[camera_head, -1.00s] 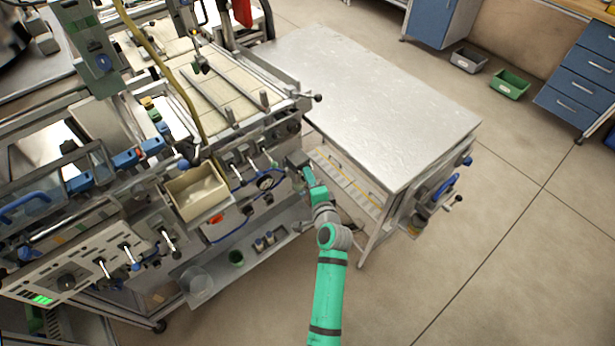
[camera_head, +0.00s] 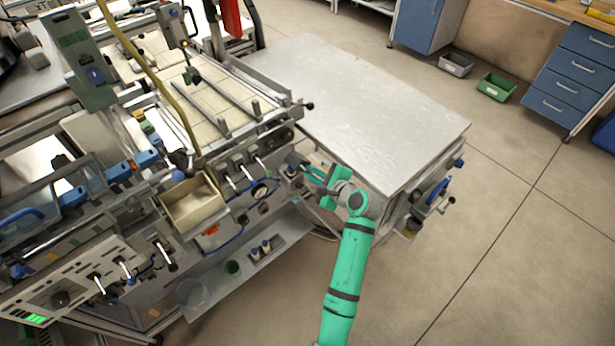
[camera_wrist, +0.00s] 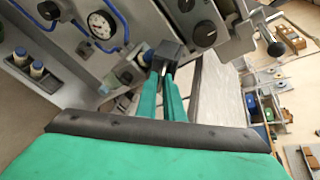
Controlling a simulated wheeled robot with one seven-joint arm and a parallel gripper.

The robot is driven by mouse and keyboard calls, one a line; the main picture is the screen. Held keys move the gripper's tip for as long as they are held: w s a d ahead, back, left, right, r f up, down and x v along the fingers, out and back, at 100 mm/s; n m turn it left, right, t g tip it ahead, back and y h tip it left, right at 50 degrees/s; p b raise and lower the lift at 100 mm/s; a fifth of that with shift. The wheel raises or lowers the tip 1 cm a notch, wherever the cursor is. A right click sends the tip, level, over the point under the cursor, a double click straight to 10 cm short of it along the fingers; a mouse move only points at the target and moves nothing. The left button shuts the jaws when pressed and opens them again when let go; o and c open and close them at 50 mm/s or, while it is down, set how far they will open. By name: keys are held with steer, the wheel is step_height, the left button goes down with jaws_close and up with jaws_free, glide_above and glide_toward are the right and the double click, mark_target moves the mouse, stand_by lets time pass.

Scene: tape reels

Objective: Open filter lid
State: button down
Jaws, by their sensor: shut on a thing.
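My gripper (camera_wrist: 162,74) points at the front of the machine, its two green fingers close together. Their tips are at a dark grey block (camera_wrist: 167,53), taken to be the filter lid, and are shut on it. In the head view my gripper (camera_head: 304,164) reaches left to the machine's right front corner. The lid is too small there to make out clearly, and the fingertips' exact contact is partly hidden.
A round gauge (camera_wrist: 101,25) with blue hoses and a black dial (camera_wrist: 206,33) flank the gripper. An open beige bin (camera_head: 195,207) hangs on the machine (camera_head: 245,150). A metal-topped table (camera_head: 360,110) stands right behind my arm.

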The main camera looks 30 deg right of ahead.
steer(key=shift+w+d+f+m+g+y, duration=0.1)
steer(key=shift+w+d+m+g+y, duration=0.1)
steer(key=shift+d+m+y, duration=0.65)
steer(key=shift+w+d+f+m+g+y, duration=0.1)
steer(key=shift+d+m+g+y, duration=0.1)
steer(key=shift+d+m+y, duration=0.65)
steer(key=shift+a+f+m, duration=0.1)
steer(key=shift+a+m, duration=0.05)
steer(key=shift+m, duration=0.15)
steer(key=c, duration=1.9)
jaws_free()
steer(key=v, duration=1.1)
steer(key=shift+w+a, duration=0.1)
